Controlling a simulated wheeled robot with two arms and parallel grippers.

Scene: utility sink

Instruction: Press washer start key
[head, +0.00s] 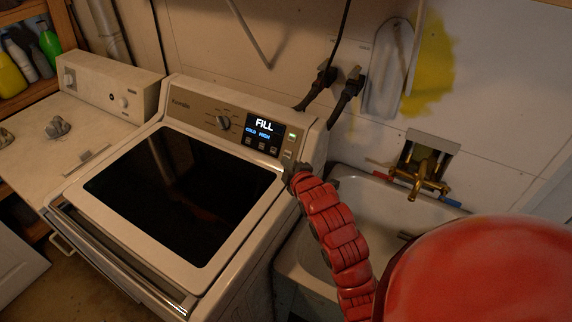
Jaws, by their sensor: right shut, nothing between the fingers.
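The washer (62,188) stands in the middle-left of the head view with its dark glass lid closed. Its control panel (194,106) has a knob (223,122) and a lit display (263,129) reading "FILL" and "COLD WASH". Small keys sit below and right of the display; one key (292,136) glows green. My right gripper (291,171) is shut and empty at the right end of the panel, just below the right-hand keys. I cannot tell whether it touches the panel. The start key's label is too small to read. My left gripper is not in view.
A utility sink (290,262) with a brass faucet (422,180) stands right of the washer. Hoses (345,100) run down the wall behind. A second white appliance (105,90) is at the left, beside a shelf with bottles (48,42).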

